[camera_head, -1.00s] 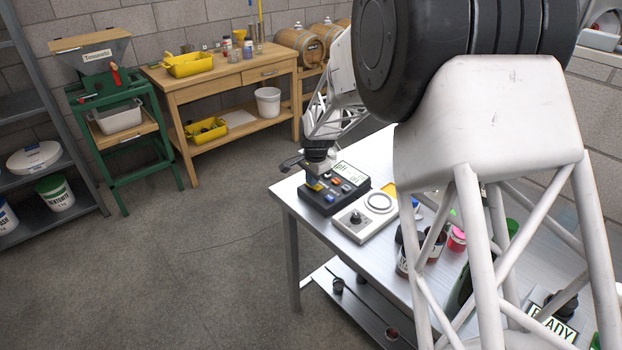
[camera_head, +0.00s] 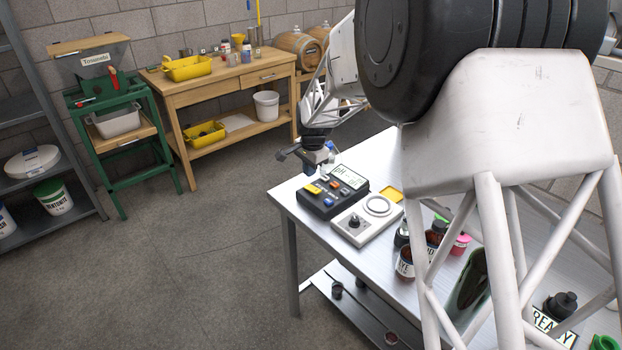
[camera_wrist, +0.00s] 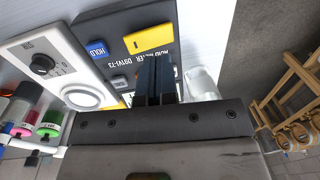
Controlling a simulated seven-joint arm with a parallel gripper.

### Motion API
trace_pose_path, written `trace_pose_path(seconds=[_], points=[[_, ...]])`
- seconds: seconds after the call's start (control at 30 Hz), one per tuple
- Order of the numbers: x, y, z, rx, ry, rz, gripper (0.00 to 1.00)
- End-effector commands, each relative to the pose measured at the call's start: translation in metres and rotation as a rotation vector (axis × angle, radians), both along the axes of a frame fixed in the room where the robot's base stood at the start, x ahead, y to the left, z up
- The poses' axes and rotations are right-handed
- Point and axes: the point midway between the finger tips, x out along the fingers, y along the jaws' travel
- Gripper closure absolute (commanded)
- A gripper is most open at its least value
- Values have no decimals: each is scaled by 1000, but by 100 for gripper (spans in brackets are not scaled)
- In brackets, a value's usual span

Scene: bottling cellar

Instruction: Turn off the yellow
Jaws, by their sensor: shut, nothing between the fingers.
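The black acid meter (camera_head: 332,199) lies at the near-left end of the metal table. My gripper (camera_wrist: 157,62) is shut and empty over the meter, apart from the switch. In the head view my gripper (camera_head: 316,170) is above the meter's far-left side. The meter's display (camera_head: 347,176) reads pH.
A grey device with a black knob (camera_head: 354,222) and a round ring stands right beside the meter. A yellow item (camera_head: 390,194) lies behind it. Labelled jars (camera_head: 405,262) and a dark bottle (camera_head: 468,280) stand farther right. A clear glass vessel (camera_wrist: 203,82) is close to my fingers.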

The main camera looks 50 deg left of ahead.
Motion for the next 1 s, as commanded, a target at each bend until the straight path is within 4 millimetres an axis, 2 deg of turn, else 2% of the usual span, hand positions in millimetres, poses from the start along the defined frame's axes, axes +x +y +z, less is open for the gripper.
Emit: trace_pose_path(seconds=[0.3, 0.5, 0.7, 1.0], points=[[0, 9, 55, 1, -1, 0, 100], [0, 12, 79, 1, 0, 0, 100], [0, 14, 89, 0, 0, -1, 100], [0, 14, 91, 0, 0, -1, 100]])
